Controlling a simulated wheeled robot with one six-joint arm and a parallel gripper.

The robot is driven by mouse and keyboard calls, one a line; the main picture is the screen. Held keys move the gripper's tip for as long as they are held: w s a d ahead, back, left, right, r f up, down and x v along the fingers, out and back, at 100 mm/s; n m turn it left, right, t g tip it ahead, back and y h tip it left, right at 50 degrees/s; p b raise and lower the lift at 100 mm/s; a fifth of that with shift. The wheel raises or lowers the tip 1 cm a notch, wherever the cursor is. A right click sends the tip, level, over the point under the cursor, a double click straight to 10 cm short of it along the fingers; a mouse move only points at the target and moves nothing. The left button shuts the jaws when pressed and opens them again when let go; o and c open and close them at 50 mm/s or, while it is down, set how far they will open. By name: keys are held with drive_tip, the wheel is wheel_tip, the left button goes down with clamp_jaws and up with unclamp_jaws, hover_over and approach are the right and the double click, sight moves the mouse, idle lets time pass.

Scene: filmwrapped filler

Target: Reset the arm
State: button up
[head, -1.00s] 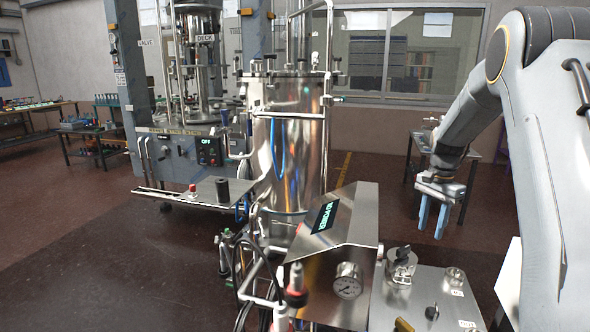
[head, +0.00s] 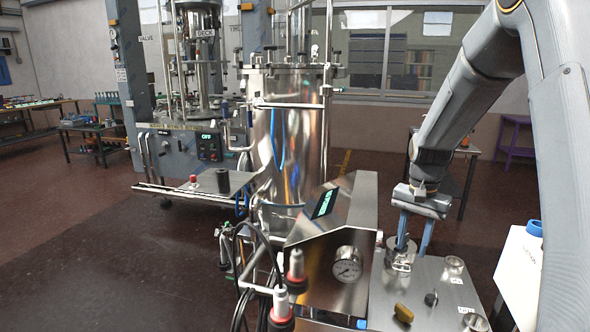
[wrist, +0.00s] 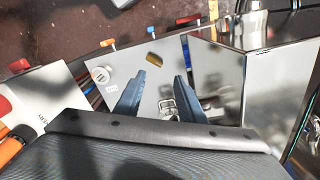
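My gripper (head: 413,246) hangs from my arm at the right of the head view, fingers pointing down over the flat steel panel (head: 436,282). Its two blue-grey fingers are apart, and nothing is clasped between them. In the wrist view my gripper (wrist: 160,77) also shows spread fingers. A small round metal fitting with a clamp (head: 401,255) is on the panel right by the fingertips in the head view. The clamp (wrist: 168,107) shows between the fingers in the wrist view. I cannot tell whether a finger touches it.
A sloped steel housing (head: 328,235) with a pressure gauge (head: 347,264) stands left of the panel. A tall steel vessel (head: 285,140) stands behind. A white container (head: 520,262) is at the right.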

drive_tip(key=s+a+f+n+b, duration=0.2)
drive_tip(key=s+a+f, duration=0.1)
drive_tip(key=s, duration=0.4)
drive_tip(key=s+a+f+n+b, duration=0.2)
drive_tip(key=s+a+f+n, duration=0.1)
drive_tip(key=s, duration=0.4)
drive_tip(key=s+a+f+n+b, duration=0.1)
drive_tip(key=s+a+f+n, duration=0.1)
drive_tip(key=s+a, duration=0.3)
drive_tip(key=shift+s+f+n+b, duration=0.4)
drive_tip(key=shift+s, duration=0.8)
